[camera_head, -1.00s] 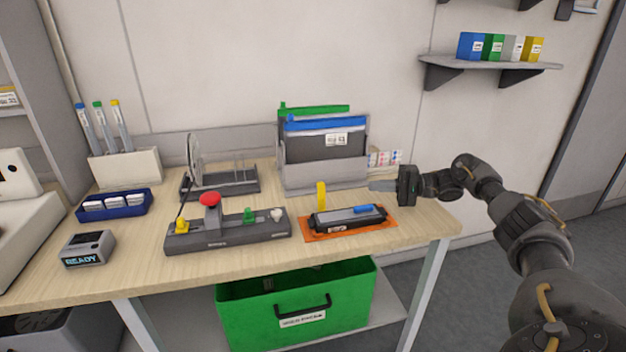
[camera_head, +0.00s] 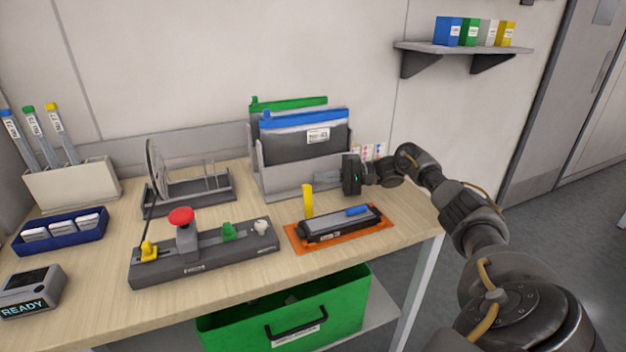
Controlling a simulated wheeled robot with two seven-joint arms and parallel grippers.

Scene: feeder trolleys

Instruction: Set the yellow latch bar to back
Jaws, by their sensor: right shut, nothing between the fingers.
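The yellow latch bar (camera_head: 308,202) stands upright at the left end of a dark grey feeder unit (camera_head: 340,229). The unit has a blue piece (camera_head: 357,210) on top and lies on an orange mat (camera_head: 297,241) near the table's right end. My right gripper (camera_head: 318,179) points left, its fingers together and empty. In the picture it is just above and right of the yellow bar's top, in front of the grey file holder. I see no contact with the bar, but their distance in depth is hard to judge. My left gripper is out of view.
The grey file holder (camera_head: 280,180) with green and blue folders stands close behind my right gripper. A dark control bar (camera_head: 200,260) with a red button (camera_head: 181,216) lies left of the mat. A green bin (camera_head: 345,312) is below the table edge.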

